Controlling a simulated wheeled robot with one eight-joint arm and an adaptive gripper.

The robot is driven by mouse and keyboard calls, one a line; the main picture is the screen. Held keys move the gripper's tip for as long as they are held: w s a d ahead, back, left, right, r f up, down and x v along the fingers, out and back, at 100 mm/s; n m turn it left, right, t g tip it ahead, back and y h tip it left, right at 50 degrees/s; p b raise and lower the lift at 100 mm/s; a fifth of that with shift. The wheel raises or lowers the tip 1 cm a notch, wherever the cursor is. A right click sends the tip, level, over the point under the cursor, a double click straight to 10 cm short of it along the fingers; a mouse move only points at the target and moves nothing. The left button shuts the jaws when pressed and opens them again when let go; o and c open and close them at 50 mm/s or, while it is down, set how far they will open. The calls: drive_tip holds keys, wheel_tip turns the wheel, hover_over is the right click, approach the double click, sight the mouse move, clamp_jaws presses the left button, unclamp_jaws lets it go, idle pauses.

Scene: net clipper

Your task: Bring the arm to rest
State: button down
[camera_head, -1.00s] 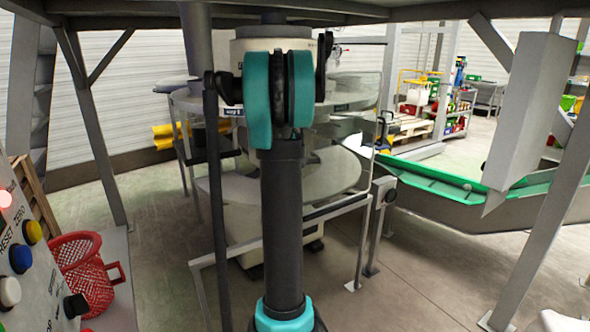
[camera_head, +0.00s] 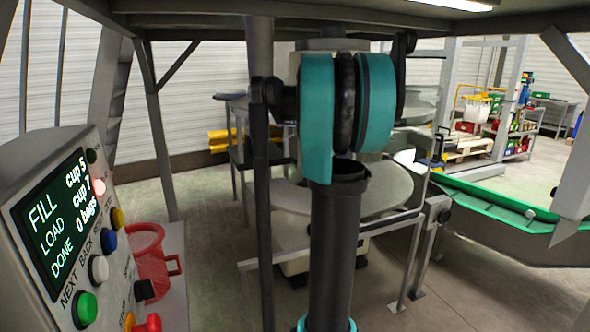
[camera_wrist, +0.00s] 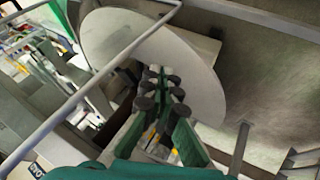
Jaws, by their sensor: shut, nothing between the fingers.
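My gripper (camera_wrist: 162,92) shows in the middle of the wrist view, with green fingers and dark round pads. It is shut and empty. Behind it in that view is a large pale round disc (camera_wrist: 110,32), apart from the fingers as far as I can tell. In the head view my arm (camera_head: 335,240) stands upright in the middle, with a teal joint at its top. The gripper is not visible there.
A machine with round plates (camera_head: 385,190) stands behind my arm. A control panel (camera_head: 70,215) with a screen and coloured buttons is at the left, beside a red basket (camera_head: 150,255). A green-edged conveyor (camera_head: 500,205) is at the right. Frame posts and a low overhead beam surround this space.

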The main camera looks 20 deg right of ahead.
drive_tip(key=s+a+f+y, duration=0.2)
drive_tip(key=s+a+f, duration=0.6)
drive_tip(key=a, duration=0.2)
drive_tip(key=s+a+f+y, duration=0.2)
drive_tip(key=s+a+f, duration=0.5)
drive_tip(key=s+a, duration=0.2)
drive_tip(key=s+a+f+n+y, duration=0.1)
drive_tip(key=s+a+f, duration=0.7)
drive_tip(key=a, duration=0.5)
drive_tip(key=shift+s+a+f+y, duration=0.15)
drive_tip(key=shift+s+f+y, duration=0.25)
drive_tip(key=shift+s, duration=0.3)
drive_tip(key=shift+r, duration=0.1)
